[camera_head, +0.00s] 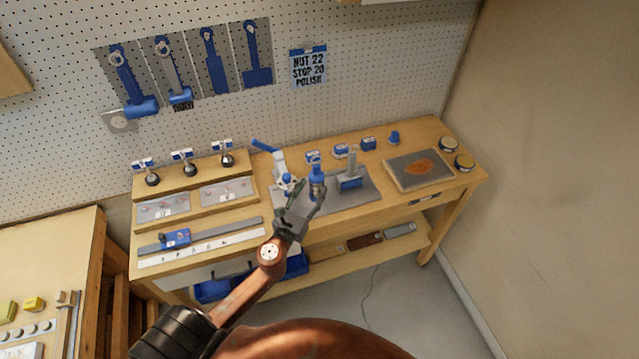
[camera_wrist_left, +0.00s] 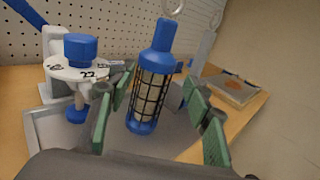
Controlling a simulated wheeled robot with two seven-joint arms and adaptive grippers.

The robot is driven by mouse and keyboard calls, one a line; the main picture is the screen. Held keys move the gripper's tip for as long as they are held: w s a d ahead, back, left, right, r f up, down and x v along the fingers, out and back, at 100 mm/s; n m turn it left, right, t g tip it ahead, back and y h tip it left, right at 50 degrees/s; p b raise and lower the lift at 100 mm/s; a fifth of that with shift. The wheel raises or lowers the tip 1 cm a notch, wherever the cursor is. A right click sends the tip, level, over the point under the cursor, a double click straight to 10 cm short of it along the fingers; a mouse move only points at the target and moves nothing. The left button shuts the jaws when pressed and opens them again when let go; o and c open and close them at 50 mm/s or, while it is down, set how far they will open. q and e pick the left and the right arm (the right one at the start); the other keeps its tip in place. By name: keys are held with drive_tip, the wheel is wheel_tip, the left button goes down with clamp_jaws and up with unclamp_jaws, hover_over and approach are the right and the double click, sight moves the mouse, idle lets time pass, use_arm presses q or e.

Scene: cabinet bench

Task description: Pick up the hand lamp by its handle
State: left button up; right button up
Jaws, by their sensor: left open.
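The hand lamp (camera_wrist_left: 146,98) stands upright, slightly tilted in the left wrist view, with a blue handle on top, a dark wire cage around a pale tube, a blue base ring and a hook ring above. It also shows in the head view (camera_head: 316,174), its lower part partly hidden by my gripper. My left gripper (camera_head: 309,198) is open just in front of the lamp. In the left wrist view its green-padded fingers (camera_wrist_left: 160,96) stand on either side of the lamp's cage, below the handle, with no clear contact. My right gripper is not in view.
A white press-like fixture with a blue knob (camera_wrist_left: 80,48) stands close left of the lamp. A grey block with a post (camera_head: 350,181) stands to its right. Both are near the fingers. A tray with a brown patch (camera_head: 420,168) lies farther right on the bench.

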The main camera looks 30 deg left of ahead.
sight(313, 184)
use_arm(q)
drive_tip(key=w, duration=0.1)
drive_tip(key=w+a, duration=0.1)
drive_tip(key=w, duration=0.1)
drive_tip(key=shift+w+f, duration=0.1)
drive_tip(key=shift+f, duration=0.05)
drive_tip(key=shift+w+a, duration=0.15)
drive_tip(key=shift+w, duration=0.85)
drive_tip(key=c, duration=1.2)
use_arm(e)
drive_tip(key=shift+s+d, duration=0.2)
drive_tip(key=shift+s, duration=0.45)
